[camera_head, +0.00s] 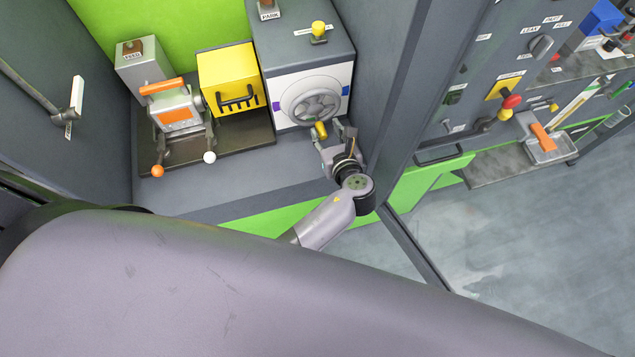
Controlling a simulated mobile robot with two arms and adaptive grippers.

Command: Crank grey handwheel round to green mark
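The grey handwheel (311,104) is mounted on the white front panel of a grey box at the back. It has a yellow crank knob (320,130) at its lower rim. A purple mark (276,105) is at the left edge. My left gripper (330,133) is just below and right of the wheel, fingers spread, with the yellow knob close to its left fingertip. I cannot tell if they touch. My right gripper is not in view.
A yellow box (231,76) with a black handle and an orange-and-grey device (177,113) with levers stand left of the wheel. A grey wall post (385,90) rises close on the right. A control panel (490,60) lies beyond it. The front shelf strip (235,184) is clear.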

